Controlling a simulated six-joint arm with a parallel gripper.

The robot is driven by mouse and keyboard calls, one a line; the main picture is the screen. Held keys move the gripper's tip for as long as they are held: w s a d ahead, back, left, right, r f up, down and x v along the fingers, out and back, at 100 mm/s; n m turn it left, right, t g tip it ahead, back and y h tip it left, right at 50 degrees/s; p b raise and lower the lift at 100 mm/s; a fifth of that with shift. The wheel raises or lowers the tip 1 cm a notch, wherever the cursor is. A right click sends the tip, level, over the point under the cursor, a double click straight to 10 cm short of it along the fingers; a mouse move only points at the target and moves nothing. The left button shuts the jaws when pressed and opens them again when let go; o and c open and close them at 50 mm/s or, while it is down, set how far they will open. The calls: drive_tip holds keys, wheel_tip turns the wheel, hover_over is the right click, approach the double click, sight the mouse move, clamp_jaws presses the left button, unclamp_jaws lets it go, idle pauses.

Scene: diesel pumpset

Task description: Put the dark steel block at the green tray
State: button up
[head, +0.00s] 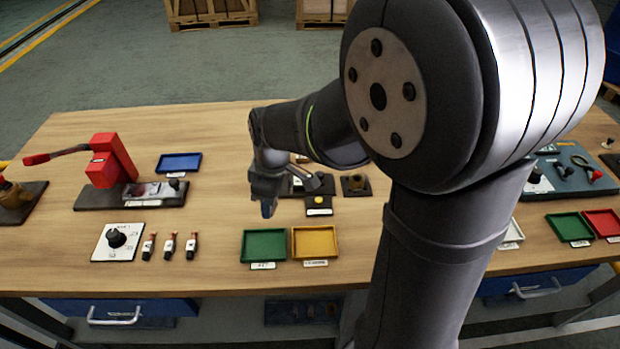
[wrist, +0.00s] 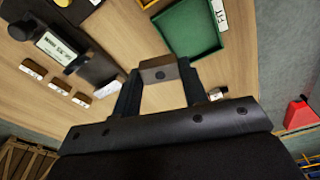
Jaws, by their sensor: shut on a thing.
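My gripper (head: 267,207) points down over the table, behind and above the near green tray (head: 264,245) in the head view. In the wrist view my gripper (wrist: 158,82) is shut on a small grey-brown steel block (wrist: 158,71) with a dark round hole in its face. The block sits between the fingertips; it cannot be made out clearly in the head view. The green tray also shows in the wrist view (wrist: 181,30), beyond the block, and looks empty. Another green tray (head: 569,227) stands at the far right of the table.
A yellow tray (head: 314,242) stands right beside the near green tray. A red lever press (head: 110,162), a blue tray (head: 179,162), a white dial plate (head: 117,241) and several small red-topped parts (head: 169,246) are to the left. A red tray (head: 603,222) is at right.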

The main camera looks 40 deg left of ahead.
sight(253, 246)
drive_tip(key=s+n, duration=0.3)
drive_tip(key=s, duration=0.3)
drive_tip(key=shift+s, duration=0.3)
drive_tip(key=shift+f, duration=3.65)
drive_tip(key=shift+f, duration=0.35)
drive_tip(key=o, duration=1.2)
drive_tip(key=shift+o, duration=0.2)
wheel_tip(253, 246, up, 7)
drive_tip(key=shift+f, duration=0.1)
